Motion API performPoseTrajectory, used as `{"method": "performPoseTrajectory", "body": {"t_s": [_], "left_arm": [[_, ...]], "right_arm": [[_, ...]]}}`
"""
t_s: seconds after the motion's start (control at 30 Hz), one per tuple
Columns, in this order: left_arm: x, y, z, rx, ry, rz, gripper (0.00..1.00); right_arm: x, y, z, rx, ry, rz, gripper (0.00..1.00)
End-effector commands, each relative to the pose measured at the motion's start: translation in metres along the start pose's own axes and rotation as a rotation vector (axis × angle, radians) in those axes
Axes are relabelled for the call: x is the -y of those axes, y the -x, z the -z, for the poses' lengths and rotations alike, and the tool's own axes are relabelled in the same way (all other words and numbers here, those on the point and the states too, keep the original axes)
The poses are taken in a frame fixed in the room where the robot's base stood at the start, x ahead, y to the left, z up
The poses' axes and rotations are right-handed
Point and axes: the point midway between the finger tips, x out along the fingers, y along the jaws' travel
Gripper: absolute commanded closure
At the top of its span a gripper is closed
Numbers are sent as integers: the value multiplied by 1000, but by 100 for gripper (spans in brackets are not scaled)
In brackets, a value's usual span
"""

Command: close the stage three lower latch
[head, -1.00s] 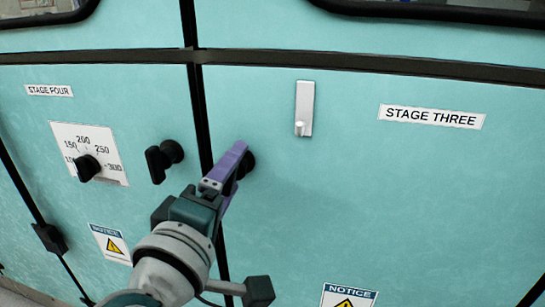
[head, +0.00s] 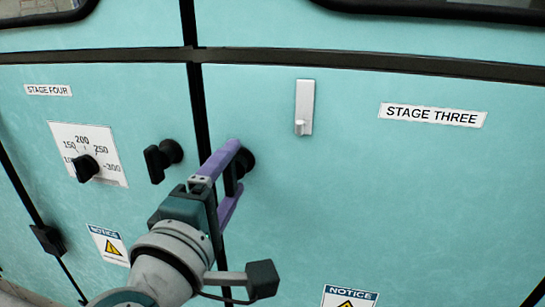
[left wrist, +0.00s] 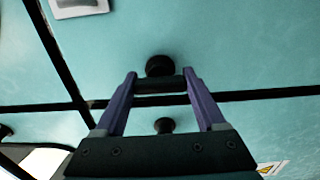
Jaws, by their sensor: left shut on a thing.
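The stage three lower latch is a black knob with a flat handle (head: 247,160) on the teal panel, just right of the dark vertical seam. My left gripper (head: 236,168) is at it, its two purple fingers one above the other in the head view. In the left wrist view the fingers (left wrist: 160,80) are shut on the two ends of the black handle (left wrist: 160,86), with the round knob base (left wrist: 159,66) behind it. Fingers and arm partly hide the handle in the head view. My right gripper is not in view.
A matching black latch (head: 163,158) sits left of the seam, close to my left gripper. Farther left is a dial (head: 86,167) on a white scale. A silver bracket (head: 304,108) and the STAGE THREE label (head: 433,115) are right. The panel between is clear.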

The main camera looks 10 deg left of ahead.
Motion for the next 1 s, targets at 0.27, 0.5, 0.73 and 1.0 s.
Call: {"method": "performPoseTrajectory", "body": {"t_s": [0.27,0.5,0.73,1.0], "left_arm": [[0,0,0,0,4,0,4],[0,0,0,0,2,0,0],[0,21,0,1,1,3,0],[1,73,0,1,2,3,0]], "right_arm": [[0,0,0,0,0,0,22],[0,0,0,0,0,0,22],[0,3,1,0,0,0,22],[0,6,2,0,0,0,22]]}}
